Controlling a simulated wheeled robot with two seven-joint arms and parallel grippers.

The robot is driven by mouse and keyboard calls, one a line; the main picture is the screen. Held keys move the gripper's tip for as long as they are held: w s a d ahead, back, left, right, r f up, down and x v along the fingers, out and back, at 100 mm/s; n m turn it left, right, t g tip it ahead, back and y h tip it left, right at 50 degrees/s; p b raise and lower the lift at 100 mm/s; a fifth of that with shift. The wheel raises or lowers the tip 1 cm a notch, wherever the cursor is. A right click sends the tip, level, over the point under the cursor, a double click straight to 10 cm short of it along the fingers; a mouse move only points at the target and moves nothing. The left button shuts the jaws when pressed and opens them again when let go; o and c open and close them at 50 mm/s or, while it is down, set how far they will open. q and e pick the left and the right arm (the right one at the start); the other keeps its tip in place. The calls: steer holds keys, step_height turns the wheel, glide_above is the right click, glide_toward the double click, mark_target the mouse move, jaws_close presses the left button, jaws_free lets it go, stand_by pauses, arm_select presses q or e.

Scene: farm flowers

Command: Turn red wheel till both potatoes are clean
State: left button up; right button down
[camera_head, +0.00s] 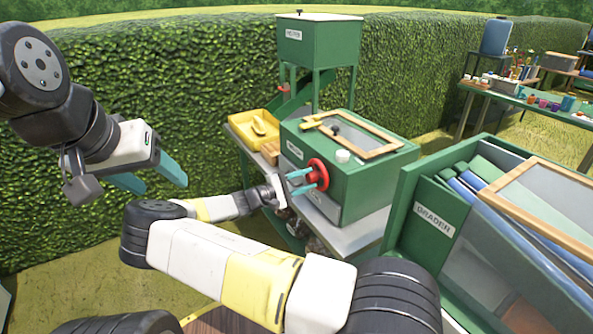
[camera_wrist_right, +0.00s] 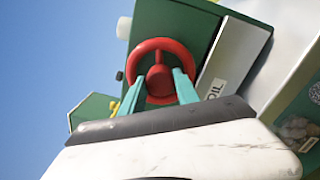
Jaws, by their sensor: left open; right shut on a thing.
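The red wheel (camera_head: 323,165) is on the front of a green box machine (camera_head: 375,180) in the head view. It also shows in the right wrist view (camera_wrist_right: 180,48), with spokes and a central hub. My right gripper (camera_head: 298,182) is at the wheel, its teal fingers shut on a part of it near the hub; the exact contact is hard to see. My left gripper (camera_head: 156,178) is open and empty, held up at the left in front of the hedge. I cannot make out the potatoes clearly; grey-brown lumps (camera_wrist_right: 297,128) show at the right wrist view's edge.
A yellow tray (camera_head: 243,135) sits left of the machine, below a green hopper (camera_head: 318,45). A green grader (camera_head: 425,205) stands close at right. A hedge (camera_head: 150,60) runs behind.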

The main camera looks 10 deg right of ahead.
steer(key=m, duration=0.4)
steer(key=shift+m, duration=0.4)
steer(key=m, duration=0.4)
steer(key=shift+m+g, duration=0.3)
steer(key=shift+m, duration=0.1)
steer(key=c, duration=0.9)
jaws_free()
steer(key=v, duration=0.7)
steer(key=shift+a, duration=0.4)
